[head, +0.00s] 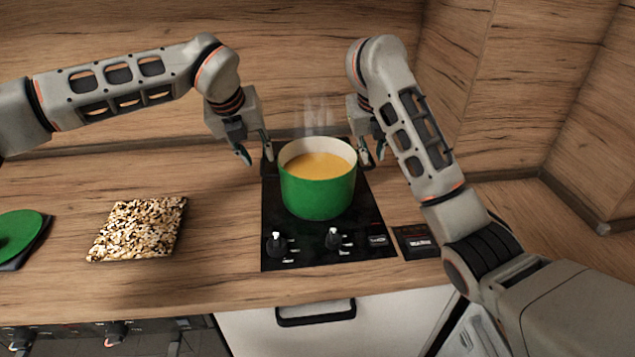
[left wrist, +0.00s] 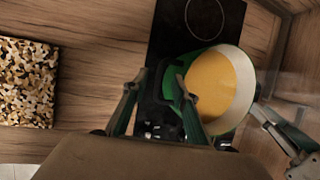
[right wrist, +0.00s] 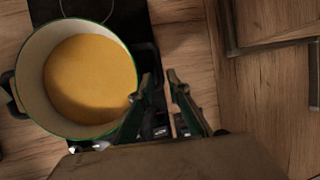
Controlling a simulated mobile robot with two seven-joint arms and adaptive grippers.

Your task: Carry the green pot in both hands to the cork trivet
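The green pot (head: 318,195), pale inside and filled with orange soup, stands upright on the black hob (head: 285,250). The cork trivet (head: 138,228), a speckled square mat, lies bare on the counter to the left of the hob. My left gripper (head: 255,157) is open at the pot's left side; in the left wrist view its fingers (left wrist: 157,95) are apart, one overlapping the pot's edge. My right gripper (head: 372,158) is at the pot's right side, partly hidden in the head view; in the right wrist view its fingers (right wrist: 160,80) are apart beside the pot (right wrist: 88,80). Neither visibly grips a handle.
Steam rises from the pot. A green round thing (head: 18,232) on a dark base lies at the far left. Two knobs are on the hob's front. A small dark panel (head: 415,241) lies right of the hob. The counter between hob and trivet is clear.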

